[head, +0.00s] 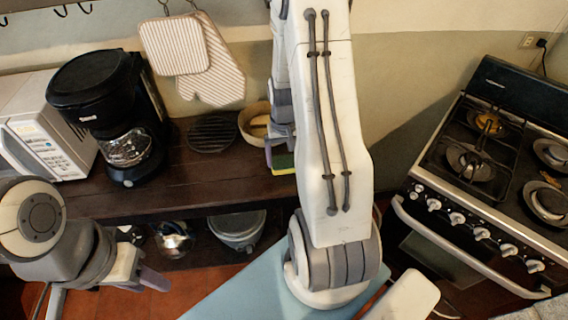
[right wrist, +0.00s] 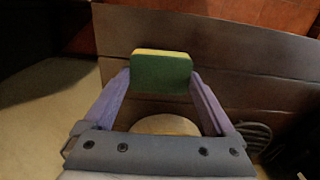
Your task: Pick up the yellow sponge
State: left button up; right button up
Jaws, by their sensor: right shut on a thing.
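The yellow sponge (right wrist: 161,73) has a green face and a thin yellow layer, and it sits between the fingertips of my right gripper (right wrist: 160,82) in the right wrist view. My right gripper is shut on it. In the head view the sponge (head: 283,163) shows beside my right arm, in front of the wooden shelf, with part of it hidden by the arm. I cannot tell whether it touches the shelf. My left gripper (head: 152,279) is at the lower left, in front of the shelf and away from the sponge; its opening is unclear.
The wooden shelf (head: 190,178) bears a white microwave (head: 45,125), a black coffee maker (head: 110,110), a round dark rack (head: 212,133) and a bowl (head: 252,128). A pot (head: 238,228) stands below. A stove (head: 480,180) is at the right. Oven mitts (head: 200,60) hang above.

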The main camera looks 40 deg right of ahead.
jog(key=s+d+r+b, duration=0.1)
jog(key=s+d+r, duration=0.7)
jog(key=shift+s+b, duration=0.3)
jog(key=shift+b, duration=0.05)
